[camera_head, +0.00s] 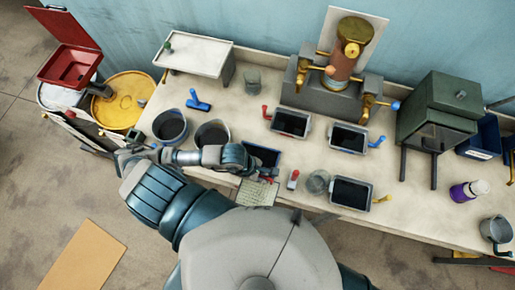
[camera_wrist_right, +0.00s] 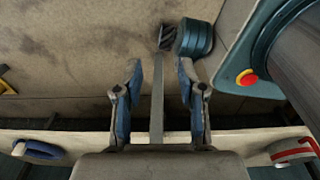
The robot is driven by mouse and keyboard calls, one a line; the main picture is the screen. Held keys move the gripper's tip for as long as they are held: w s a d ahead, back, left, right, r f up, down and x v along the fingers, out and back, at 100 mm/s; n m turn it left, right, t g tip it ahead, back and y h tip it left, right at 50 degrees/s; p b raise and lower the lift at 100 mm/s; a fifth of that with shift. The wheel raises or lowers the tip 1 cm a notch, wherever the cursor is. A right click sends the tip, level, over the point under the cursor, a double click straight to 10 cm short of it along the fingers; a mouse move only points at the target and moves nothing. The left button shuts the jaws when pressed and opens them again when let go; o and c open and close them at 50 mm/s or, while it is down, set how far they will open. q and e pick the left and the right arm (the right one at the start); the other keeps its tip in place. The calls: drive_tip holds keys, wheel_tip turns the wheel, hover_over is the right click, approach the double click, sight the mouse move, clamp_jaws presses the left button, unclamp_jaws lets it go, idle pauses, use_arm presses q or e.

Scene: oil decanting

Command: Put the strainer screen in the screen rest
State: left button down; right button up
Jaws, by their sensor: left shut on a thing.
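The strainer screen (camera_head: 257,192) looks like a pale green mesh panel at the bench's front edge in the head view. My left gripper (camera_head: 266,176) is shut on its upper edge, and the arm partly hides the spot. A dark blue-rimmed tray (camera_head: 264,155) lies just beyond the gripper. I cannot tell which thing is the screen rest. My right gripper (camera_wrist_right: 160,95) shows only in the right wrist view; its two fingers are apart, with nothing held between them, over the floor near the bench edge.
Several dark trays with coloured handles, such as the blue-handled one (camera_head: 347,139), stand on the bench (camera_head: 310,222). Two round pots (camera_head: 171,126) are left of the left gripper. A red-handled small item (camera_head: 293,180) and a clear jar (camera_head: 318,182) lie close to its right.

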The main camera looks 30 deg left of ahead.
use_arm(q)
drive_tip(key=shift+s+d+r, duration=0.25)
drive_tip(key=shift+s+r, duration=0.1)
drive_tip(key=shift+s, duration=0.35)
drive_tip(key=w+a+f+b, duration=0.1)
drive_tip(key=w+a+b, duration=0.1)
drive_tip(key=w+b, duration=0.2)
drive_tip(key=w+a+f+b, duration=0.2)
drive_tip(key=w+a+b, duration=0.1)
drive_tip(key=w+b, duration=0.1)
drive_tip(key=w+a+f+b, duration=0.2)
drive_tip(key=w+a+b, duration=0.1)
drive_tip(key=w+b, duration=0.1)
drive_tip(key=shift+w+b, duration=0.35)
drive_tip(key=shift+w, duration=0.3)
drive_tip(key=shift+d, duration=0.1)
use_arm(e)
wheel_tip(320, 180, down, 12)
drive_tip(key=a, duration=0.1)
drive_tip(key=shift+r, duration=0.25)
use_arm(q)
drive_tip(key=c, duration=1.2)
unclamp_jaws()
drive_tip(key=shift+c, duration=0.2)
drive_tip(key=shift+o, duration=0.2)
use_arm(e)
drive_tip(key=shift+w+a, duration=0.15)
drive_tip(key=shift+w, duration=0.05)
